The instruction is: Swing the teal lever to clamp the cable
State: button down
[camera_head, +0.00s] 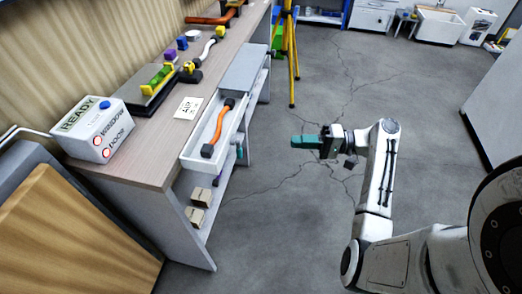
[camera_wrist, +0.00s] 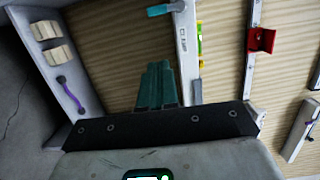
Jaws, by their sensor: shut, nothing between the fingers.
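My gripper (camera_head: 306,142) has teal fingers that are closed together with nothing between them. It is held out over the floor, to the right of the bench and apart from it. The shut fingers also show in the wrist view (camera_wrist: 157,85). A small teal lever-like piece (camera_wrist: 166,10) sticks out from a white labelled panel at the top of the wrist view. A small teal piece (camera_head: 239,152) also shows beside the open drawer in the head view. An orange cable-like piece with dark ends (camera_head: 217,130) lies in the drawer. I cannot tell which cable the lever clamps.
The white drawer (camera_head: 191,156) stands out from the bench (camera_head: 149,158). Small boxes (camera_head: 201,196) sit on a lower shelf. A yellow tripod (camera_head: 291,60) stands behind. Floor around my gripper is clear.

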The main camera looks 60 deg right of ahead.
jog(key=shift+d, duration=0.1)
send_near(237, 148)
jog(key=w+d+f, duration=0.2)
jog(key=w, duration=0.3)
jog(key=shift+w+a+f+p, duration=0.1)
jog(key=shift+w+a+p, duration=0.1)
jog(key=shift+a, duration=0.6)
jog(key=shift+w+a+f+p, duration=0.15)
jog(key=shift+w+a, duration=0.1)
jog(key=shift+a, duration=0.55)
